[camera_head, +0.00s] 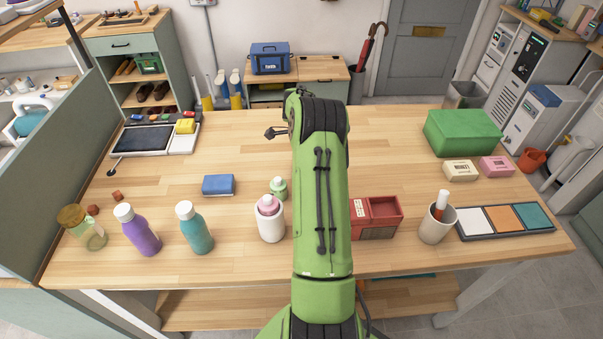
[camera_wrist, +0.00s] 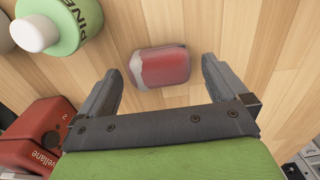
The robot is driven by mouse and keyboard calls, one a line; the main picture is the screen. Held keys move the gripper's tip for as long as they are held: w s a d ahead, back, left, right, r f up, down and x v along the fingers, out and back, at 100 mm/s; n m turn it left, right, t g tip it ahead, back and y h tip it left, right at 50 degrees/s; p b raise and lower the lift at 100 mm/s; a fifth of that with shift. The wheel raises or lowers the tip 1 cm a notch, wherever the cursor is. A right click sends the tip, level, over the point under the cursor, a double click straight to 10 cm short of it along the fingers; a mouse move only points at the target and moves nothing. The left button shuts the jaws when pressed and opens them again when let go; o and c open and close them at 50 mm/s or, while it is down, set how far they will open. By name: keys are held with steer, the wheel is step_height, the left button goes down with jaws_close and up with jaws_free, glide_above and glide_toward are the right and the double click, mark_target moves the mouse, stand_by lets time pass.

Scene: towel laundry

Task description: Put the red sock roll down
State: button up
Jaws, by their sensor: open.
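The red sock roll (camera_wrist: 165,67) shows in the wrist view as a short red roll with a paler left end. It appears to lie on the wooden tabletop. My gripper (camera_wrist: 158,70) is open, with one finger to the left of the roll and one to the right. I see gaps between the roll and both fingers, so nothing is gripped. In the head view my green arm hides the roll and my gripper.
The wooden table (camera_head: 240,155) has clear room left of my arm. A blue box (camera_head: 218,185) lies left. A green box (camera_head: 462,132) stands at the back right.

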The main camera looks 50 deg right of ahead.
steer(key=c, duration=1.1)
step_height(320, 180, up, 10)
steer(key=shift+p, duration=0.45)
steer(key=shift+r, duration=0.1)
